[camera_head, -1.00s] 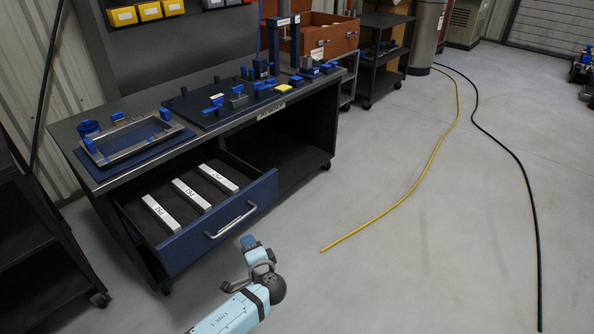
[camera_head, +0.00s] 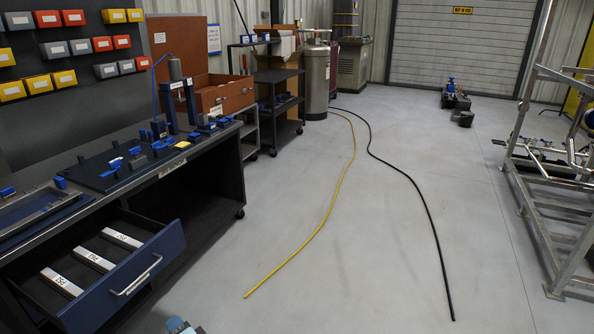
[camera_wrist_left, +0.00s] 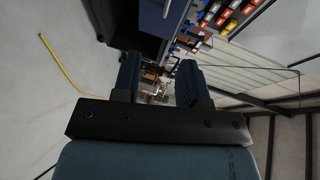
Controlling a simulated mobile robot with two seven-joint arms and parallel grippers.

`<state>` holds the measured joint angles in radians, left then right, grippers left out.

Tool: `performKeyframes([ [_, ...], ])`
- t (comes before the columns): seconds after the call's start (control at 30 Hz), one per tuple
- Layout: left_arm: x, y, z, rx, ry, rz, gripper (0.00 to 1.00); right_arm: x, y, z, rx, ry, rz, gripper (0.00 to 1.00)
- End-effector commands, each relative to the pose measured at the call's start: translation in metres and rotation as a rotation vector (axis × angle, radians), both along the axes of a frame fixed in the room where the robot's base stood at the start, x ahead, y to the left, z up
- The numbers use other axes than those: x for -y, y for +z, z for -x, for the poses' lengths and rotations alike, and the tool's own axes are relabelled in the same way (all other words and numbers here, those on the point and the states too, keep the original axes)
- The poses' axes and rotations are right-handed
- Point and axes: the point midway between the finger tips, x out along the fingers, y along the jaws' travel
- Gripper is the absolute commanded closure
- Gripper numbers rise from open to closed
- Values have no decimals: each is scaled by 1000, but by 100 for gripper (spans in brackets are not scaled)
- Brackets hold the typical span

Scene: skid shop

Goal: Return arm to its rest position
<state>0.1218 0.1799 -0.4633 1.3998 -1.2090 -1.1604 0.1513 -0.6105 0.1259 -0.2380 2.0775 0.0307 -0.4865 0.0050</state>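A small part of my left arm (camera_head: 182,326) shows at the bottom edge of the head view. Its gripper is out of that view. In the left wrist view my left gripper (camera_wrist_left: 160,84) has its two dark fingers apart, with nothing between them but the distant bench. My right gripper is in neither view. The workbench drawer (camera_head: 125,285) at the lower left stands open, with three labelled light bars (camera_head: 93,260) lying in it.
The dark workbench (camera_head: 205,150) fills the left side. A yellow hose (camera_head: 318,230) and a black cable (camera_head: 415,190) lie across the floor (camera_head: 350,270). A metal frame (camera_head: 545,190) stands at the right. The floor between is otherwise open.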

Motion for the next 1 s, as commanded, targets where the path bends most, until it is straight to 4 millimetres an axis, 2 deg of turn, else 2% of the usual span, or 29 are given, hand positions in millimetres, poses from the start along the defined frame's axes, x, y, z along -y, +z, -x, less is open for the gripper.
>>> performKeyframes([
  [0.03,0,0,0,0,0,0,60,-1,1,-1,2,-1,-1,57],
  [0.1,-37,3,0,0,9,-62,60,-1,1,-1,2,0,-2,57],
  [0.37,-133,20,2,0,28,-232,60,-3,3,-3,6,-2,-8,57],
  [0.67,-239,61,7,0,52,-428,60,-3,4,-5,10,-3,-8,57],
  [0.7,-229,45,18,-28,25,-371,60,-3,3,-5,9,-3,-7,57],
  [0.8,-213,18,41,-87,-33,-223,60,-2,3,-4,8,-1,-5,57],
  [0.87,-202,2,56,-122,-71,-134,60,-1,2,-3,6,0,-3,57],
  [1.0,-167,-29,99,-193,-166,106,60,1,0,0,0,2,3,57],
])
